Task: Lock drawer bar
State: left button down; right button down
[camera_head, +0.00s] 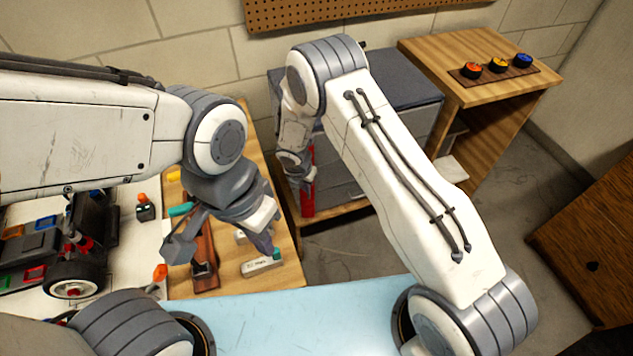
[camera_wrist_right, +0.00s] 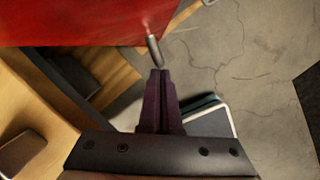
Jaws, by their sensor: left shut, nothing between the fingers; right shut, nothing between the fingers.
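The red drawer bar (camera_head: 308,197) stands upright at the front left edge of the grey drawer cabinet (camera_head: 405,85). My right gripper (camera_head: 302,182) is at the bar's upper part, and my own forearm hides much of the cabinet. In the right wrist view, my right gripper (camera_wrist_right: 161,75) is shut and empty. Its tips are just below a small grey pin (camera_wrist_right: 153,50) at the edge of a large red surface (camera_wrist_right: 80,22); I cannot tell whether they touch it. My left gripper (camera_head: 264,243) is shut and empty above the wooden worktop.
An RC car (camera_head: 75,245) sits on a white mat at the left. A white labelled box (camera_head: 262,264) and a brown tray (camera_head: 204,275) lie on the worktop. A wooden stand (camera_head: 480,80) carries red, yellow and blue buttons. Open floor (camera_head: 400,225) lies right of the cabinet.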

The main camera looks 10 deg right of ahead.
jog(key=shift+w+d+n+p, duration=0.25)
jog(key=shift+d+n+p, duration=0.15)
jog(key=shift+d+n, duration=0.15)
dwell(0.5)
jog(key=d+p+v, duration=0.1)
jog(key=p+v, duration=0.6)
jog(key=v, duration=0.3)
jog(key=shift+a+p, duration=0.25)
jog(key=shift+p, duration=0.15)
